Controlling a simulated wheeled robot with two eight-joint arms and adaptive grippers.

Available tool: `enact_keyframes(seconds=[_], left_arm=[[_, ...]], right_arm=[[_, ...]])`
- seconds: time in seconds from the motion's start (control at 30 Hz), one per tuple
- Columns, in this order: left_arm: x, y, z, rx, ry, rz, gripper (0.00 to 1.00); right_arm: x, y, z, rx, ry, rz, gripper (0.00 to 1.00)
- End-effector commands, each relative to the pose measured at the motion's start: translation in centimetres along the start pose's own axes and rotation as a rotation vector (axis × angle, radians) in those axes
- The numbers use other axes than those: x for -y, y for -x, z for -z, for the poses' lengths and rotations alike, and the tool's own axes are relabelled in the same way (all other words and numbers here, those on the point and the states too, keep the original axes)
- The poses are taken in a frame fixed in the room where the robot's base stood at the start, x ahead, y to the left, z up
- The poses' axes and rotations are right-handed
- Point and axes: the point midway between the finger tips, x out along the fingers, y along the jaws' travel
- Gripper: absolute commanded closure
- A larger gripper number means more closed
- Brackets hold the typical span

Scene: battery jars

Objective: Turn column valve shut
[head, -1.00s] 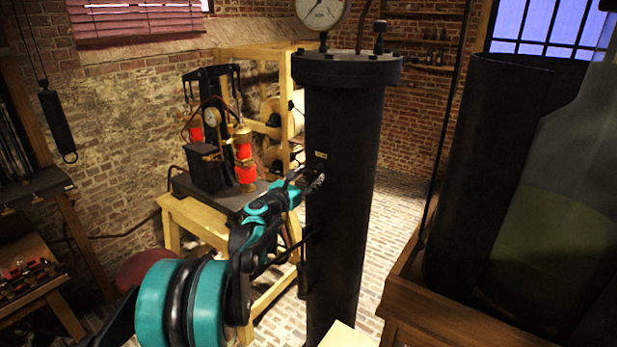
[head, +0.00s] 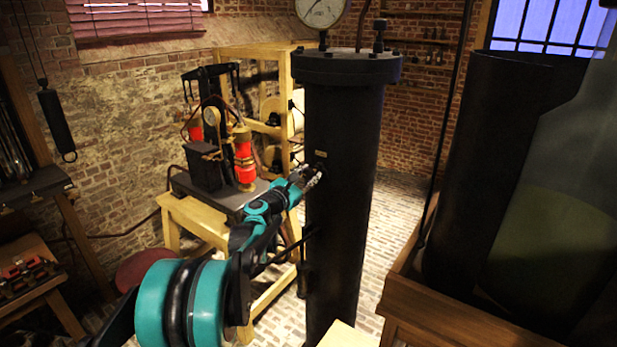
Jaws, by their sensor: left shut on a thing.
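The tall black column (head: 343,235) stands upright in the middle, with a bolted flange and a round white gauge (head: 322,10) on top. My left gripper (head: 314,176) is at the column's upper left side, just below a small brass label plate (head: 320,154). It is shut on a small part there, which looks like the column valve; the fingers hide most of it, so its handle position cannot be told. My right gripper is not in view.
A black apparatus with red cylinders (head: 245,163) stands on a wooden table (head: 197,217) behind my left arm. A large dark jar (head: 490,165) and a glass vessel (head: 560,200) stand in a wooden crate (head: 440,318) at the right. Brick floor is clear between column and crate.

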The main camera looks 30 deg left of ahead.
Motion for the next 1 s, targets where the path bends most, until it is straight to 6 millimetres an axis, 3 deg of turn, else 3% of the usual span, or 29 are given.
enact_keyframes(seconds=[1.0], left_arm=[[-0.1, 0.0, 0.0, 0.069, -0.942, -0.012, 0.98]], right_arm=[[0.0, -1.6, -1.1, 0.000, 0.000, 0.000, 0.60]])
